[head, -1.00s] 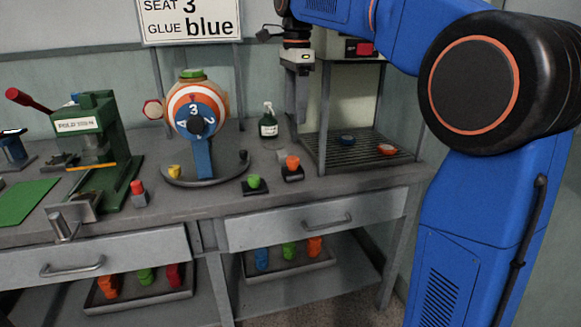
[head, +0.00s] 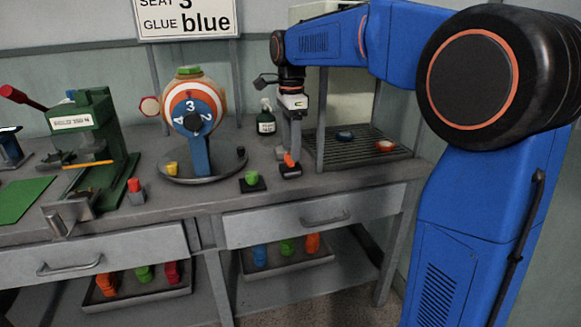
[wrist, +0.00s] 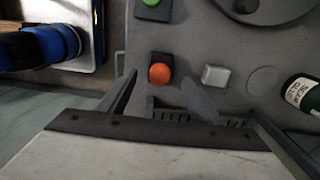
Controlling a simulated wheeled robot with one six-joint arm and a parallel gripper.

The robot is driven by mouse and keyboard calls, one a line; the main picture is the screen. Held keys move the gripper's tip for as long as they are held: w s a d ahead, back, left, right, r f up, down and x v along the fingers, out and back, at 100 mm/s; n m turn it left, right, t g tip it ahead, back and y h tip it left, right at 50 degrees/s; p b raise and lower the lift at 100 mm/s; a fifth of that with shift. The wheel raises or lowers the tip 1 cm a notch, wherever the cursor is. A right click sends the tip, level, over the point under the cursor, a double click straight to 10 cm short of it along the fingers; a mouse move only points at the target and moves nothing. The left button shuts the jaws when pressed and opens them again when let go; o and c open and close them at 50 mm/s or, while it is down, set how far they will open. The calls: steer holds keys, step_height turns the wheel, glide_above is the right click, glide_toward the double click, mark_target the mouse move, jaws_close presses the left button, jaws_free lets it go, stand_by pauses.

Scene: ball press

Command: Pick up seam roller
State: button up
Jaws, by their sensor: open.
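No thing here is plainly marked as the seam roller, so I cannot tell for certain which it is. An orange knob on a small black base (head: 291,171) stands on the bench; it also shows in the wrist view (wrist: 160,73). My gripper (head: 290,148) points down close by it, and in the head view overlaps the knob. In the wrist view my gripper (wrist: 162,90) is open, with its fingers on either side of the orange knob's line and nothing held. A small grey block (wrist: 215,76) lies right of the knob there.
A green knob on a black base (head: 252,180) stands to the left. A green glue bottle (head: 266,123) stands behind; it also shows in the wrist view (wrist: 304,94). The round stand with a striped ball (head: 193,105) and the rack post (head: 322,120) flank the gripper.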

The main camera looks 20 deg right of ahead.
steer(key=shift+f, duration=2.65)
steer(key=c, duration=1.4)
steer(key=shift+r, duration=0.1)
step_height(320, 180, up, 10)
steer(key=shift+f, duration=0.1)
